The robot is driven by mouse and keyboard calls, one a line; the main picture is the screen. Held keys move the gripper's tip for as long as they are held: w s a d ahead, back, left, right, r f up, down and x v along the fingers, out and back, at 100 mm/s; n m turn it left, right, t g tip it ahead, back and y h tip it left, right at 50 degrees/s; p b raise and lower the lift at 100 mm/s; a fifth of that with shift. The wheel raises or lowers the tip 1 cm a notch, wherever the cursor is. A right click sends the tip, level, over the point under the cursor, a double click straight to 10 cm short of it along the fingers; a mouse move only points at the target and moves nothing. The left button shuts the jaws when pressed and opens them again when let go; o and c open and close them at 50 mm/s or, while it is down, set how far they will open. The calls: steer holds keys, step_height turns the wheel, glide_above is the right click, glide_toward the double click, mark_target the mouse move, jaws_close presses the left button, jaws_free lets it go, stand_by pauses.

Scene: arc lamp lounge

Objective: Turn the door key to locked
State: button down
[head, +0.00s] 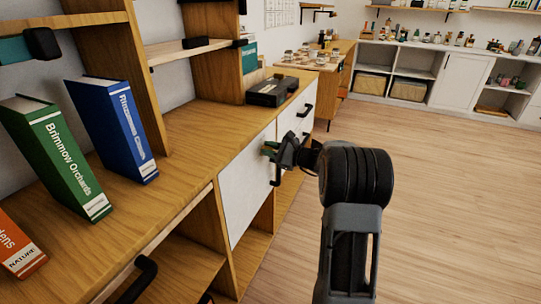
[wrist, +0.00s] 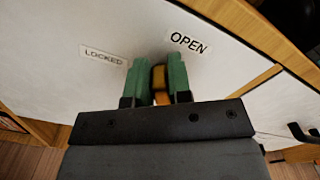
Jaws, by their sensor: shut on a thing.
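The door (head: 246,185) is a white panel in the front of the wooden cabinet, and it looks shut. My gripper (head: 269,150) is at the upper part of this door. In the wrist view, the green fingers of my gripper (wrist: 158,72) are shut on the brass-coloured key (wrist: 159,78), one on each side. An OPEN label (wrist: 189,43) is above and right of the key, and a LOCKED label (wrist: 101,55) is to its left. The fingers hide much of the key, so I cannot tell exactly which label it points to.
A dark handle (head: 278,168) is on the door's right side, near my gripper. A black box (head: 272,91) lies on the cabinet top. A green book (head: 55,155) and a blue book (head: 115,130) stand at the left. The wooden floor (head: 440,190) at the right is clear.

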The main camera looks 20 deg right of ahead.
mark_target(259, 156)
steer(key=n+b, duration=0.2)
steer(key=f+n+b, duration=0.1)
steer(key=n+b, duration=0.2)
steer(key=shift+s+a+f+n+b, duration=0.3)
steer(key=shift+s+a, duration=0.05)
steer(key=shift+s+a+f+n+b, duration=0.1)
steer(key=shift+n+b, duration=0.1)
steer(key=shift+n, duration=0.4)
steer(key=shift+f+n+b, duration=0.1)
steer(key=shift+n+b, duration=0.05)
steer(key=shift+n, duration=0.45)
steer(key=shift+f+n, duration=0.3)
steer(key=shift+n, duration=1.1)
steer(key=c, duration=1)
jaws_free()
steer(key=shift+c, duration=0.2)
steer(key=shift+s, duration=0.1)
steer(key=p+v, duration=0.4)
steer(key=v, duration=0.9)
steer(key=shift+s+d, duration=0.25)
